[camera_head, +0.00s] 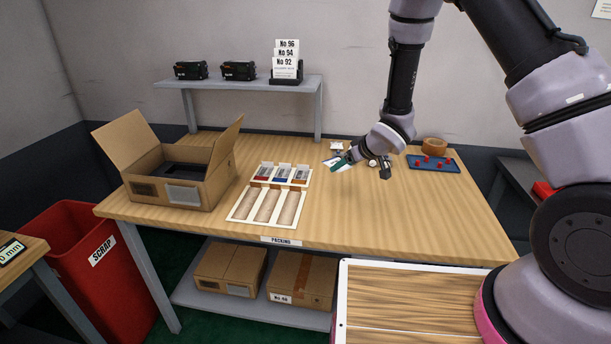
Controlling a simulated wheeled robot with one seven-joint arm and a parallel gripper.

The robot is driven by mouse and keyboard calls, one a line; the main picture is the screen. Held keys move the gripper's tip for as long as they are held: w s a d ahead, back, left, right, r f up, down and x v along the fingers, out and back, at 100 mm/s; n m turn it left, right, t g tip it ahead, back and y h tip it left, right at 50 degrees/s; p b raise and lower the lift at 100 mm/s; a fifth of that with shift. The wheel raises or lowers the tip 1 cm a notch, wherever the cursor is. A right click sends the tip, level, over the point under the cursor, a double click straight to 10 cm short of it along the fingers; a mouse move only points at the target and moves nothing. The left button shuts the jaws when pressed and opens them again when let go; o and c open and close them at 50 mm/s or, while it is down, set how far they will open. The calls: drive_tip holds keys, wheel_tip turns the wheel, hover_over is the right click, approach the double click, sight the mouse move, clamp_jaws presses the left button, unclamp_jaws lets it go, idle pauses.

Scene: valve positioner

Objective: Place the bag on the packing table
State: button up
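The packing table (430,210) has a wood-look top and a "PACKING" label on its front edge. My gripper (352,160) is low over the back middle of this table, at the end of my arm. A small flat white and blue item (331,161), possibly the bag, shows at the gripper's left side with a dark green piece by it. It is too small to tell whether it lies on the table or is held. My wrist hides part of the area, and the finger opening cannot be made out.
An open cardboard box (205,185) stands at the left, beside a white tray (233,216) with several compartments. A blue tray (450,164) with red pieces and a tape roll (434,146) are at the right. A shelf (240,84) rises behind. The front right tabletop is clear.

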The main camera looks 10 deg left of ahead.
drive_tip(key=f, duration=0.1)
drive_tip(key=a+f, duration=0.1)
drive_tip(key=f, duration=0.3)
drive_tip(key=shift+s+a+f, duration=0.15)
drive_tip(key=shift+s+f, duration=0.05)
drive_tip(key=shift+s, duration=0.05)
drive_tip(key=shift+f, duration=2.45)
drive_tip(key=shift+f, duration=0.15)
drive_tip(key=o, duration=1.3)
